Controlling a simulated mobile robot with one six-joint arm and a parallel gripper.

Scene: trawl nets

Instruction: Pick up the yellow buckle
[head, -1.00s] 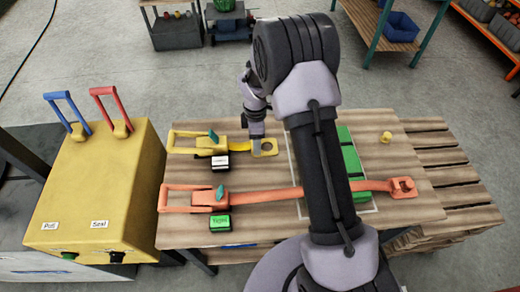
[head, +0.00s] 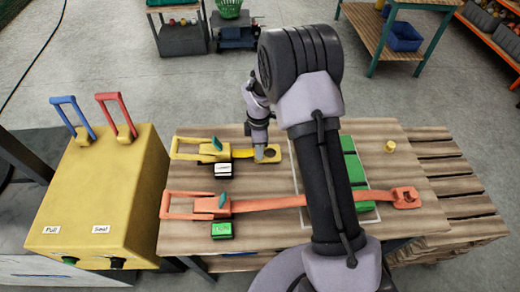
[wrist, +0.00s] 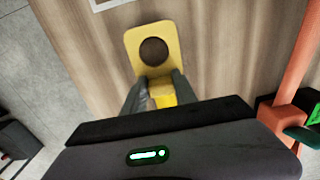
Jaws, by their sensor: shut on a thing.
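The yellow buckle (head: 270,152) is a flat plate with a round dark hole at the end of a yellow strap (head: 243,153). The strap runs left to a yellow ratchet handle (head: 205,151) on the wooden table. In the wrist view the buckle (wrist: 153,48) lies ahead of my gripper, close to the wood. My gripper (wrist: 155,86) is shut on the buckle's narrow neck, with one finger on each side. In the head view my gripper (head: 262,156) is at the buckle, and part of it hides the buckle's near side.
An orange strap (head: 290,203) with its own buckle (head: 405,197) crosses the table nearer me. Green blocks (head: 355,165) lie in a white outline, partly behind my arm. A yellow knob (head: 390,146) stands at the right. A yellow box (head: 100,190) with two levers stands at the left.

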